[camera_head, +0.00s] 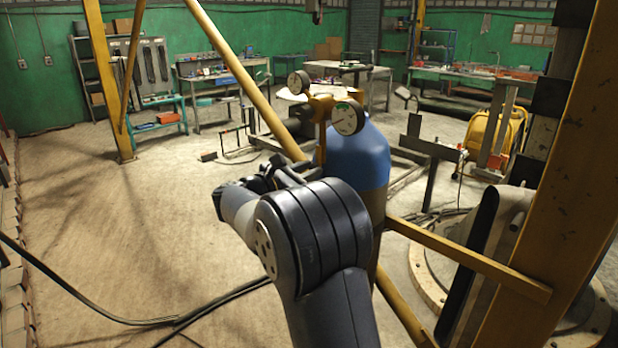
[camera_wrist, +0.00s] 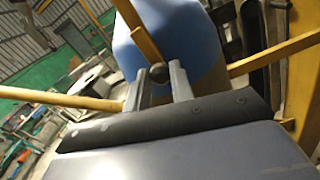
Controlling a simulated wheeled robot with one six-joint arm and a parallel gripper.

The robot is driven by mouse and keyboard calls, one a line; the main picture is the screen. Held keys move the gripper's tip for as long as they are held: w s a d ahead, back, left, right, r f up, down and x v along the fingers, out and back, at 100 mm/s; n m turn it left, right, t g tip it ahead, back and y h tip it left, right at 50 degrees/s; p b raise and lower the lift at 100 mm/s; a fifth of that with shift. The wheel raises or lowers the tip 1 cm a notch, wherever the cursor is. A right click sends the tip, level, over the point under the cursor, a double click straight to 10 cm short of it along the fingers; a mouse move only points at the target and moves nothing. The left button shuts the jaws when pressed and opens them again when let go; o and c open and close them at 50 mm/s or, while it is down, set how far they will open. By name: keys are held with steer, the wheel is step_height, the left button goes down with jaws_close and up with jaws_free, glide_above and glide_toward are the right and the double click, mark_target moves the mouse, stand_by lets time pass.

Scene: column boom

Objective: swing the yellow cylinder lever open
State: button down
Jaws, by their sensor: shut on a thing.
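The blue-topped gas cylinder (camera_head: 362,158) stands upright just beyond my arm, with gauges and a yellow valve fitting on top. The yellow lever (camera_head: 321,143) hangs down on the cylinder's left side, its lower end hidden behind my gripper (camera_head: 287,177). In the wrist view the lever (camera_wrist: 139,32) runs down in front of the blue cylinder (camera_wrist: 185,40) and ends in a dark round knob (camera_wrist: 159,73). My gripper (camera_wrist: 158,80) has a finger on each side of the knob and is shut on the lever's end.
A diagonal yellow beam (camera_head: 240,75) passes behind the cylinder. A yellow crossbar (camera_head: 470,259) and a thick yellow column (camera_head: 560,190) stand to the right. Black cables (camera_head: 100,308) lie on the floor. The left floor (camera_head: 90,210) is mostly clear.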

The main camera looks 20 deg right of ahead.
steer(key=shift+w+m, duration=0.15)
steer(key=shift+m, duration=0.25)
steer(key=c, duration=1.2)
jaws_free()
steer(key=shift+a, duration=0.1)
steer(key=b+v, duration=0.2)
steer(key=v, duration=0.8)
steer(key=shift+a, duration=0.35)
steer(key=shift+d+r, duration=0.1)
